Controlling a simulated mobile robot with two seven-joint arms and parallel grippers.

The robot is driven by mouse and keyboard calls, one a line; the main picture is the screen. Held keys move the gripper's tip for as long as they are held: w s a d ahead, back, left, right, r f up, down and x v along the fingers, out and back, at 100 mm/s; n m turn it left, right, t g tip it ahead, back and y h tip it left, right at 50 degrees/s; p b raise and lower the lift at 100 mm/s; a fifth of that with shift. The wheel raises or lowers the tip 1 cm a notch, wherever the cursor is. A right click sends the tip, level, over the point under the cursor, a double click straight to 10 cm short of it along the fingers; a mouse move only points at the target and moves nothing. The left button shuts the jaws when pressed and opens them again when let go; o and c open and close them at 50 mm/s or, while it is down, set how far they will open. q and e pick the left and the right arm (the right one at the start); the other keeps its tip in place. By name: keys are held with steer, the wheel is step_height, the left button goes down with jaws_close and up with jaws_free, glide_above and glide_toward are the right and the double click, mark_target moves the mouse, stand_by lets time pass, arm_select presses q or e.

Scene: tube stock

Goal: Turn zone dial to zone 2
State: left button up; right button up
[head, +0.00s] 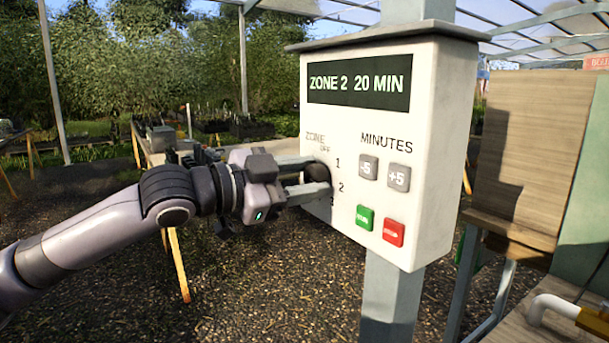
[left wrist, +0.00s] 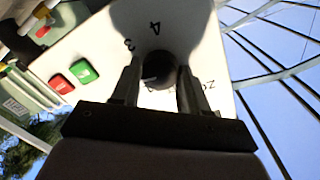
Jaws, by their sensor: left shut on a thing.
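The white control box (head: 440,150) stands on a post, and its display (head: 359,82) reads "ZONE 2 20 MIN". The black zone dial (head: 317,173) is on the left of its front face, with OFF, 1 and 2 printed around it. My left gripper (head: 322,178) is shut on the dial, one finger above it and one below. In the left wrist view the dial (left wrist: 158,68) sits between the two fingers, with 3 and 4 printed near it. My right gripper is not in view.
Grey -5 (head: 368,167) and +5 (head: 399,177) buttons are right of the dial. A green button (head: 365,217) and a red button (head: 393,232) are below them.

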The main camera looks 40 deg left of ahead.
arm_select(q)
steer(key=o, duration=1.1)
steer(key=shift+c, duration=0.2)
